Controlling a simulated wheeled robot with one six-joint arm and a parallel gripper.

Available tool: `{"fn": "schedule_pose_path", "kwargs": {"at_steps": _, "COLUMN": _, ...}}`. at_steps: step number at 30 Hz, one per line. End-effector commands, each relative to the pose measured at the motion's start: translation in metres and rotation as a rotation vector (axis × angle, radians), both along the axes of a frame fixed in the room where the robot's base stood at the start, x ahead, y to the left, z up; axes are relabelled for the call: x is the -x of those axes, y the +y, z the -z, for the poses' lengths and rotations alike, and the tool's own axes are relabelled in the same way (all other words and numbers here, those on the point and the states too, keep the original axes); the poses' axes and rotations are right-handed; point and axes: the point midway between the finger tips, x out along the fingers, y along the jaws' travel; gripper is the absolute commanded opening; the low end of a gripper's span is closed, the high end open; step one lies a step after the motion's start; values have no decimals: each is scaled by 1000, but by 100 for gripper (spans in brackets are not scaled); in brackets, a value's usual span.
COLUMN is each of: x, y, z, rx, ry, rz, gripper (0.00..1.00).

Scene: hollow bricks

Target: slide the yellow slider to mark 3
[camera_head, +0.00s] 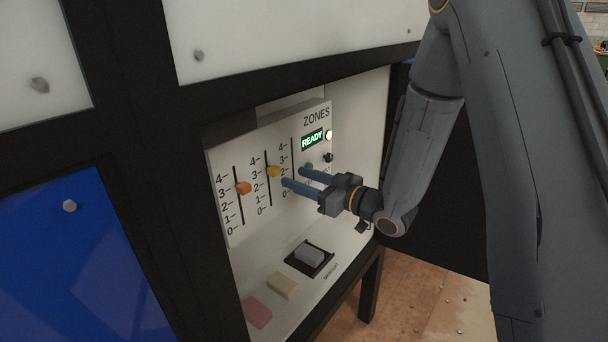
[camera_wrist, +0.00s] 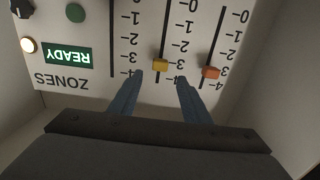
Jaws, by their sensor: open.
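The yellow slider (camera_head: 274,171) sits in the middle slot of the white ZONES panel, close to its mark 3; I cannot tell if it is exactly on it. In the wrist view, which shows the panel upside down, the yellow slider (camera_wrist: 160,65) appears between my two blue fingers, just past their tips. My gripper (camera_head: 293,177) is open and empty. In the head view its fingers are a little right of the yellow slider, apart from it, pointing at the panel.
An orange slider (camera_head: 244,188) is in the left slot near its mark 3. A third slot is at right; its knob is not visible. A lit READY display (camera_head: 312,139), a lamp (camera_head: 329,135) and a green button (camera_wrist: 75,12) are nearby. Several coloured blocks lie on the ledge below.

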Motion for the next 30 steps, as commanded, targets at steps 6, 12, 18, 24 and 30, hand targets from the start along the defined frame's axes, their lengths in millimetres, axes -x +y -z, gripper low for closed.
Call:
{"fn": "schedule_pose_path", "kwargs": {"at_steps": 6, "x": 7, "y": -7, "z": 0, "rx": 1, "ry": 1, "rz": -1, "gripper": 44}}
{"fn": "schedule_pose_path", "kwargs": {"at_steps": 12, "x": 7, "y": -7, "z": -1, "rx": 0, "ry": 0, "rz": -1, "gripper": 44}}
{"fn": "schedule_pose_path", "kwargs": {"at_steps": 18, "x": 1, "y": -12, "z": 4, "rx": 50, "ry": 26, "rz": 45, "gripper": 44}}
{"fn": "schedule_pose_path", "kwargs": {"at_steps": 24, "x": -11, "y": -42, "z": 23, "rx": 225, "ry": 151, "rz": 224, "gripper": 44}}
{"fn": "schedule_pose_path", "kwargs": {"at_steps": 30, "x": 0, "y": -85, "z": 45, "rx": 392, "ry": 341, "rz": 413, "gripper": 44}}
